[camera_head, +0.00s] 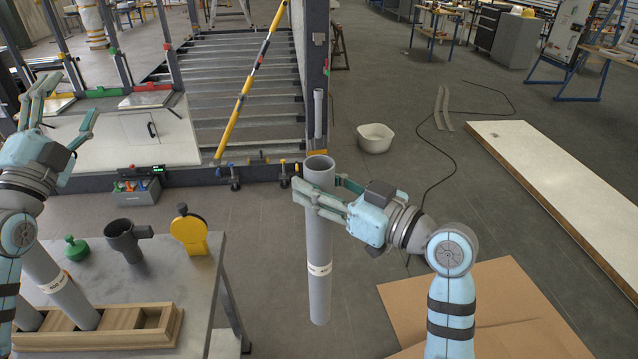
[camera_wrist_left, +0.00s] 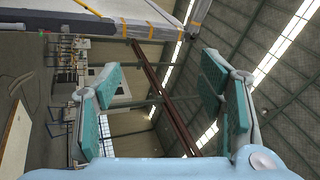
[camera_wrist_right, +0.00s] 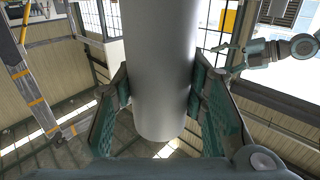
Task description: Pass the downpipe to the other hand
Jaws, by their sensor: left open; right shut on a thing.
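The downpipe (camera_head: 319,240) is a long grey tube with a pale label band, held upright near the middle of the head view. My right gripper (camera_head: 318,190) is shut on the downpipe near its top end. In the right wrist view the downpipe (camera_wrist_right: 160,60) stands between both fingers of the right gripper (camera_wrist_right: 160,105). My left gripper (camera_head: 62,110) is open and empty, raised at the far left of the head view, well apart from the downpipe. In the left wrist view nothing is between the fingers of the left gripper (camera_wrist_left: 165,90).
A grey table (camera_head: 190,265) at lower left carries a wooden rack (camera_head: 150,340) with grey pipes, a dark pipe fitting (camera_head: 126,240), a yellow tool (camera_head: 189,232) and a green item (camera_head: 76,248). A white basin (camera_head: 375,138) and cardboard (camera_head: 500,310) lie on the floor. A container frame (camera_head: 313,90) stands behind.

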